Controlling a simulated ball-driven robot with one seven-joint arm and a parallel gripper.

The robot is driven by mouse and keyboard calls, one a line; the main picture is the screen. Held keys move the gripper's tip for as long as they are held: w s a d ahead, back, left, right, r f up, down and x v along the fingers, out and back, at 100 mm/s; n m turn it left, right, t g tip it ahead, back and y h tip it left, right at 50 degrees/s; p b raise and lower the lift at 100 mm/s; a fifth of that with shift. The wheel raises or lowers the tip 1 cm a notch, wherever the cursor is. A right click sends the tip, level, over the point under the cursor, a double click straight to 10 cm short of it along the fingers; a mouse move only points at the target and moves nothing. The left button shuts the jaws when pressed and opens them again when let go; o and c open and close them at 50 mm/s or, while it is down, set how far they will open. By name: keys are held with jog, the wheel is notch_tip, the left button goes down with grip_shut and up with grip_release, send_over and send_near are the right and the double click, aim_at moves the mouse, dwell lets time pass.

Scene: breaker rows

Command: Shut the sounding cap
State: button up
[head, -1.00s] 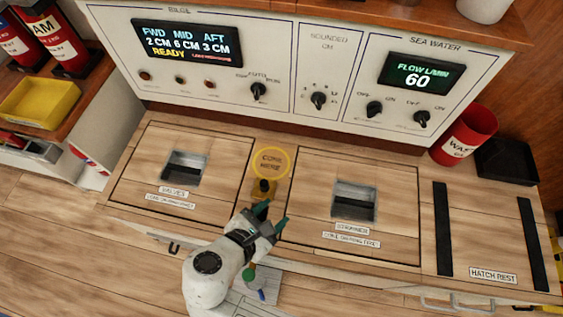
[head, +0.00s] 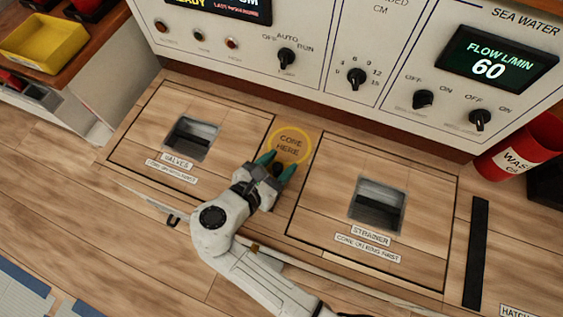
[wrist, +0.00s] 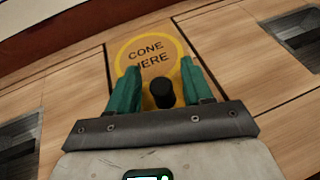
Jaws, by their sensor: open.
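The sounding cap shows as a small black knob (head: 277,169) on the wooden strip between two hatches. In the wrist view the black knob (wrist: 162,94) stands up over a yellowish base, just in front of the "CONE HERE" ring. My gripper (head: 276,165) has its green fingers apart, one on either side of the knob. In the wrist view the gripper (wrist: 158,88) is open, with small gaps between the fingers and the knob. The knob's lower part is partly hidden by my gripper, and I cannot tell whether the cap is seated.
A yellow "CONE HERE" ring (head: 290,145) lies just beyond the knob. The valves hatch (head: 150,118) is on the left and the strainer hatch (head: 330,225) on the right, each with a recessed handle. A white switch panel (head: 325,60) rises behind. A red bin (head: 522,150) stands at right.

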jog(key=shift+w+d+f, duration=0.25)
jog(key=shift+w+d, duration=0.15)
jog(key=shift+w, duration=0.1)
jog(key=shift+c, duration=0.4)
grip_shut()
